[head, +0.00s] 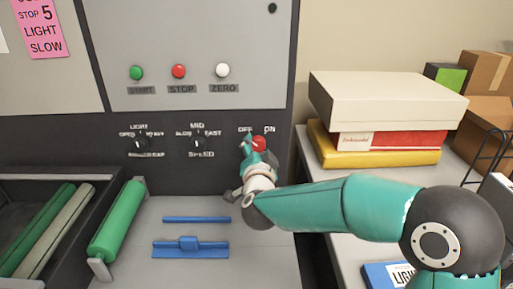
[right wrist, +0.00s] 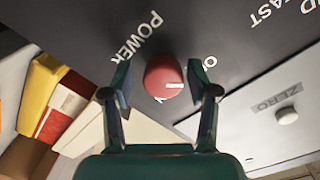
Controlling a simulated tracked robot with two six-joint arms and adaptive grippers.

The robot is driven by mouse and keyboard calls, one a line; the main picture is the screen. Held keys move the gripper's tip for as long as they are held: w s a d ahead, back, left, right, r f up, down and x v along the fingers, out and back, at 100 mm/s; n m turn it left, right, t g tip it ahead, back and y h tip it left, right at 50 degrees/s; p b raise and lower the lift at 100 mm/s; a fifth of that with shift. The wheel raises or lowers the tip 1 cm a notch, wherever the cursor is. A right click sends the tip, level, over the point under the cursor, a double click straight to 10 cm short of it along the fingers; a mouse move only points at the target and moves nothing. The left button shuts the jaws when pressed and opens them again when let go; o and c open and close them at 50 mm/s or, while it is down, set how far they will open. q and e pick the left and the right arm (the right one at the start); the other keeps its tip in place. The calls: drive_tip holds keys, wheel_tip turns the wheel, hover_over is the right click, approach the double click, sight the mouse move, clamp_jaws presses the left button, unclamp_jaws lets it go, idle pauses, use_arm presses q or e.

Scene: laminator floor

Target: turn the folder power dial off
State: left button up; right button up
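The folder power dial (head: 259,143) is a red round knob on the dark control panel, below the OFF and ON labels. In the right wrist view the dial (right wrist: 164,78) shows a white mark pointing to the right of the picture, in the gap between the two partly hidden position labels. My right gripper (head: 250,149) is at the dial and partly covers it. In the right wrist view my right gripper (right wrist: 160,82) is open, with one finger on each side of the dial and visible gaps to it. My left gripper is out of view.
The speed dial (head: 198,143) and another dark dial (head: 140,144) are left of the power dial. Start (head: 136,72), stop (head: 179,71) and zero (head: 222,70) buttons sit above. Boxes (head: 385,98) stand on a table at right. A green roller (head: 116,220) lies lower left.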

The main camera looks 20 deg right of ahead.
drive_tip(key=shift+r, duration=0.25)
drive_tip(key=v, duration=1.2)
drive_tip(key=shift+f, duration=0.25)
